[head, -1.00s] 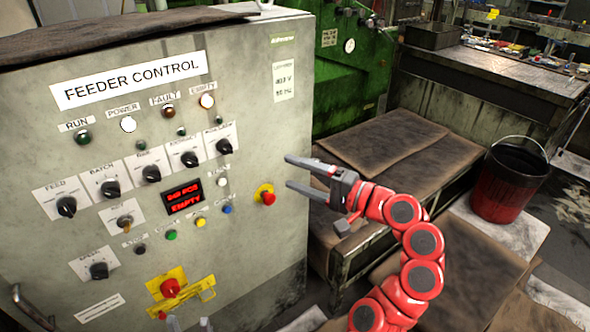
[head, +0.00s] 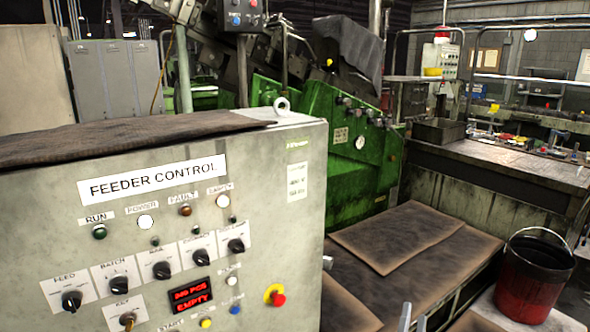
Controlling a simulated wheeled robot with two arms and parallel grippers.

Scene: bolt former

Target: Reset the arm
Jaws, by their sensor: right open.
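My right gripper (head: 413,318) shows only as two grey fingertips at the bottom edge, right of the feeder control cabinet (head: 262,185). The tips point up with a small gap between them, and nothing shows in it. The rest of that gripper and its arm are out of view. My left gripper is out of view. The cabinet's display (head: 191,296) has red text ending in "EMPTY". A red mushroom button (head: 278,299) on a yellow plate sits at the front's right side, apart from my right gripper.
A low bench with brown mats (head: 398,238) stands right of the cabinet. A dark red bucket (head: 536,275) stands at the lower right. A green machine (head: 375,165) is behind. A workbench (head: 495,158) with small items is at the back right.

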